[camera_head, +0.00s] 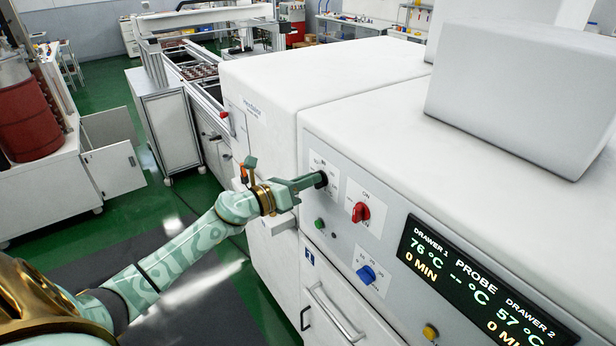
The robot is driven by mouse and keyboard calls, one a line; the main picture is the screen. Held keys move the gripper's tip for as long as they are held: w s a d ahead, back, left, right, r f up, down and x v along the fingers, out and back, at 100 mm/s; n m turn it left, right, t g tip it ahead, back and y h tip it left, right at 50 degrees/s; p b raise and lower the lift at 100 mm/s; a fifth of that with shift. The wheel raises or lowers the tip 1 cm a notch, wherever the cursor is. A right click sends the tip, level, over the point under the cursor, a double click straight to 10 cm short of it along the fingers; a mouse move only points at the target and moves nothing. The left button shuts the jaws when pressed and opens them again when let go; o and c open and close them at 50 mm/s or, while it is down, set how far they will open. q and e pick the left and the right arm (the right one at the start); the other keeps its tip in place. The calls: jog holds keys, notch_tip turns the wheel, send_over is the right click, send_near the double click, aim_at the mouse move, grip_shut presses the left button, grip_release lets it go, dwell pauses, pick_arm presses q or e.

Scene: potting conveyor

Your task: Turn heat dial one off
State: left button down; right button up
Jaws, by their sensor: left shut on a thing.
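Several dials sit on the sloping front panel (335,235) of a white machine. A black dial (321,180) is at the panel's upper left, on a small white plate with markings too small to read. My left gripper (314,182) reaches it from the left and is shut on it. The fingers cover part of the dial. To its right is a red dial (361,212) with its own plate. Below that is a blue dial (366,274). I cannot tell which label belongs to heat dial one. My right gripper is not in view.
A lit display (470,285) reads drawer 1 at 76 °C and drawer 2 at 57 °C. A green button (319,223) and a yellow button (430,332) are on the panel. A drawer handle (335,312) is below. Green floor lies open at left.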

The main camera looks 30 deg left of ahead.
pick_arm(q)
jog(key=shift+w+a+f+n+p, duration=0.15)
jog(key=shift+n+p, duration=0.7)
jog(key=shift+n, duration=1.3)
jog(key=shift+s+a+f+n+p, duration=0.15)
jog(key=shift+n+p, duration=0.7)
jog(key=shift+n, duration=1.25)
jog(key=shift+w+f+n+p, duration=0.15)
jog(key=shift+n+p, duration=0.7)
jog(key=shift+n, duration=1.3)
jog(key=c, duration=1.4)
grip_release()
jog(key=shift+c, duration=0.2)
jog(key=b+v, duration=0.2)
jog(key=v, duration=1.4)
jog(key=shift+b, duration=0.35)
